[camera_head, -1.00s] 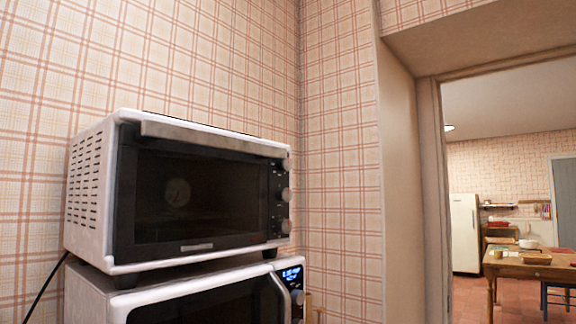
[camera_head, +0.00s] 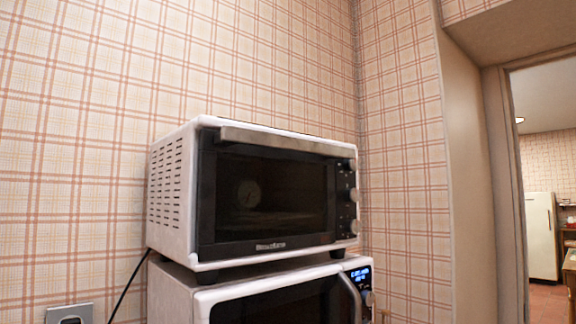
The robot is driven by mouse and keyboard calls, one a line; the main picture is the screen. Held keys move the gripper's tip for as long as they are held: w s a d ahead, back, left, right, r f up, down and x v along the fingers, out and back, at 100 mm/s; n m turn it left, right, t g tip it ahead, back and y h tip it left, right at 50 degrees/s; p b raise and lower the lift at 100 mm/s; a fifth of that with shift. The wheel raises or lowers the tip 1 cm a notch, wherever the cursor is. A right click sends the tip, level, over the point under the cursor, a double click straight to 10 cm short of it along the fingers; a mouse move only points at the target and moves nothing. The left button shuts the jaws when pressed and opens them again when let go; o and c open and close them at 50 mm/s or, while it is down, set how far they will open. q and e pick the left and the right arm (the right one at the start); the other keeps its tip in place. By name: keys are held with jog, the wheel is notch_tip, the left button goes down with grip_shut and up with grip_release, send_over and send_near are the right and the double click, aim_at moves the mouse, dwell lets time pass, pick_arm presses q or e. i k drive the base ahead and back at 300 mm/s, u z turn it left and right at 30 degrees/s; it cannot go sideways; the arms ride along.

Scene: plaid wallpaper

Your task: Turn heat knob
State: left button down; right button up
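A white toaster oven (camera_head: 172,200) with a dark glass door (camera_head: 275,195) and a grey handle bar along the door's top stands in the middle of the head view. Its door is shut. Several round knobs (camera_head: 354,195) run down the black panel at the right side of its front. Their markings are too small to read, so I cannot tell which one sets the heat. Neither of my grippers shows in this view.
The oven sits on a white microwave (camera_head: 178,292) with a lit blue display (camera_head: 360,274). A wall socket (camera_head: 69,314) is at the lower left, with a black cord near it. A doorway at the right opens to a room with a white fridge (camera_head: 541,237).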

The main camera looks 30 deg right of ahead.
aim_at(348, 164)
jog(key=u, duration=0.9)
jog(key=k, duration=0.3)
jog(key=z, duration=2)
